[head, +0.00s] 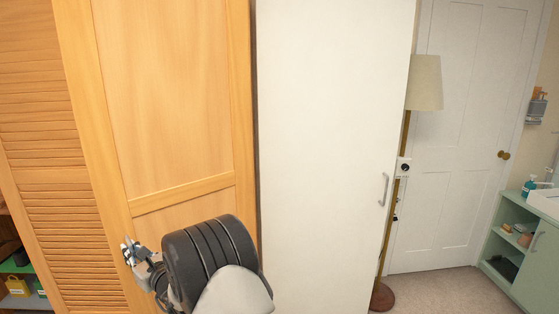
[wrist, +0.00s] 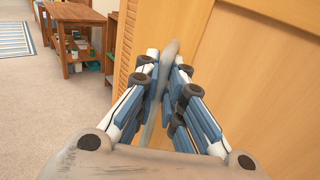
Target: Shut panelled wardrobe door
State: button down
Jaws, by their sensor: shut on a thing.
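The panelled wardrobe door (head: 165,95) is light orange wood with a raised frame. It fills the left middle of the head view and the right of the wrist view (wrist: 265,85). I cannot tell exactly how far it stands open. My gripper (head: 131,252) is low in front of the door's left side in the head view. In the wrist view my gripper (wrist: 165,72) is shut on a grey bar-shaped handle (wrist: 168,55) in front of the door. The finger pads hide part of the handle, and my wrist hides the door's lower part in the head view.
A louvred wooden door (head: 38,130) stands left of the panelled one. A white cabinet (head: 330,130) is close on the right, then a floor lamp (head: 425,82) and a white room door (head: 465,150). A wooden table (wrist: 72,14) stands on open carpet (wrist: 50,120).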

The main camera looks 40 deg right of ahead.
jog(key=shift+w, duration=0.15)
jog(key=shift+w+a+m+h, duration=0.1)
jog(key=shift+w+m+h, duration=0.3)
jog(key=shift+w, duration=0.45)
